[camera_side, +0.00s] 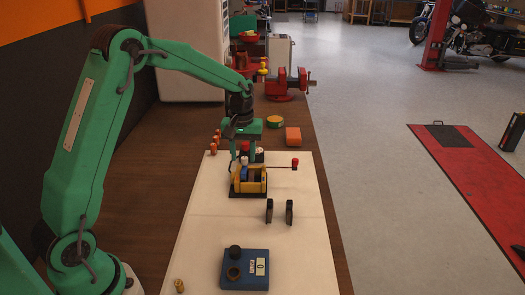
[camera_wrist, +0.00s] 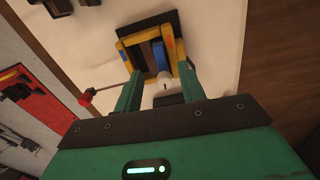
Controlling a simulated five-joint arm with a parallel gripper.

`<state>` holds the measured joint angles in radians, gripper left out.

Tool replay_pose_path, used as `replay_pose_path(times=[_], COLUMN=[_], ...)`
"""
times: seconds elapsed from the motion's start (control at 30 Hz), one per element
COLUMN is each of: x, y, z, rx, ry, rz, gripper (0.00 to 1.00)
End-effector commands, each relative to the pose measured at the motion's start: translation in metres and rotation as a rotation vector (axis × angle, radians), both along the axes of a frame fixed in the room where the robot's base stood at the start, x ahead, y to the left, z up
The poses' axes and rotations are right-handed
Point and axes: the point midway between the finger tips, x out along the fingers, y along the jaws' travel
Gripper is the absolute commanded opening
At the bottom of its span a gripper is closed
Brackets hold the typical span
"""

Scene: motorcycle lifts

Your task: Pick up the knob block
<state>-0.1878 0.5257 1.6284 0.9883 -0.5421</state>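My gripper (camera_side: 245,152) points down over the yellow-framed holder (camera_side: 249,187) on the white board. In the wrist view my gripper (camera_wrist: 158,80) has its two green fingers apart, with a white round knob-like piece (camera_wrist: 164,83) seen between them. I see no contact with it. The holder in the wrist view (camera_wrist: 125,50) has yellow sides and blue and brown pieces inside. I cannot tell for sure which one is the knob block.
A rod with a red ball end (camera_side: 295,162) sticks out right of the holder. Two dark upright plates (camera_side: 279,211) stand in front of it. A brass piece (camera_side: 179,286) is front left.

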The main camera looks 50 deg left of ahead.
Motion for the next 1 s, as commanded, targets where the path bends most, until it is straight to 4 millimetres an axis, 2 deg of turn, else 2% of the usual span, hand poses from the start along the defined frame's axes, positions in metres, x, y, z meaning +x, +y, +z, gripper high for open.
replay_pose_path(times=[0.27,0.7,1.0], x=[0.000,0.000,0.000], y=[0.000,0.001,0.001], z=[-0.005,-0.049,-0.053], rx=[0.000,0.000,0.001], ry=[0.000,0.000,-0.001], rz=[0.000,0.000,0.000], gripper=[0.40,0.40,0.40])
